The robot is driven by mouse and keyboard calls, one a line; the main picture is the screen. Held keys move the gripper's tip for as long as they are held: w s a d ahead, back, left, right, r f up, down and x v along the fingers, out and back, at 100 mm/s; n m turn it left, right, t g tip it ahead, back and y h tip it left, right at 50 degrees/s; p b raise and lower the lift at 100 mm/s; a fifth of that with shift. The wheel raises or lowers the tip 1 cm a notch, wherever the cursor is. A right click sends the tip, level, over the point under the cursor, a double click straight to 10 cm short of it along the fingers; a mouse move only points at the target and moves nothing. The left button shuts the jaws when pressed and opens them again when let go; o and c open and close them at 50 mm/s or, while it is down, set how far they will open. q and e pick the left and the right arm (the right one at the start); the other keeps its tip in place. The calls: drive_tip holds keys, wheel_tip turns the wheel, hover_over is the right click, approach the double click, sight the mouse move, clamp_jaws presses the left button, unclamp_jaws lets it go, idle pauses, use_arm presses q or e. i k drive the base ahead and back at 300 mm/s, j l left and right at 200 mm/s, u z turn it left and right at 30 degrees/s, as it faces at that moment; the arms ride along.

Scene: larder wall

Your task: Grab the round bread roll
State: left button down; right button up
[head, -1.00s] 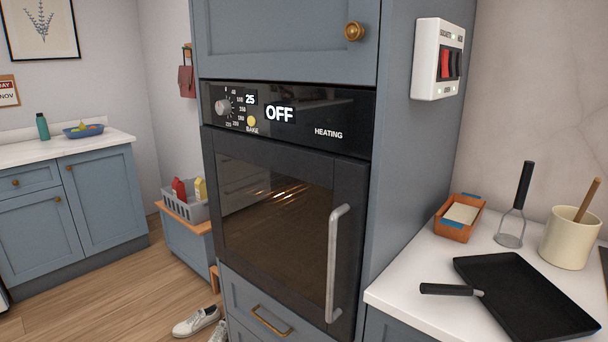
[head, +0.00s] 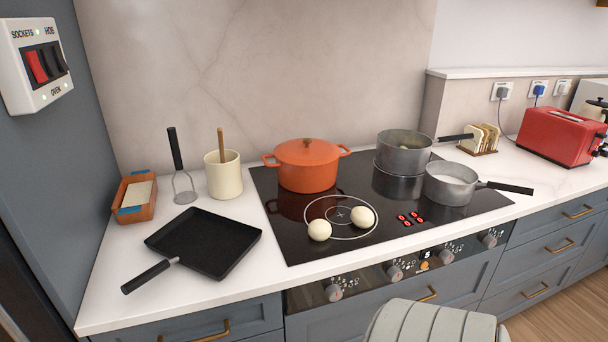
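Two pale, round, smooth balls sit on the black hob near its front edge. The left ball (head: 319,230) lies at the front left of the ringed cooking zone, and the right ball (head: 363,217) lies at its right. I cannot tell whether either is a bread roll; nothing else in view looks clearly like a round roll. Slices of bread stand in a rack (head: 479,151) at the back right. Neither of my grippers is in view.
The hob (head: 283,228) also holds an orange lidded pot (head: 306,168) and two grey saucepans (head: 405,158) (head: 447,190) with handles pointing right. A black griddle pan (head: 205,243) lies on the left counter. A red toaster (head: 560,136) stands right. A pale ribbed object (head: 430,322) shows at the bottom.

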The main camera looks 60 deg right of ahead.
sight(319, 230)
drive_tip(key=z, duration=1.95)
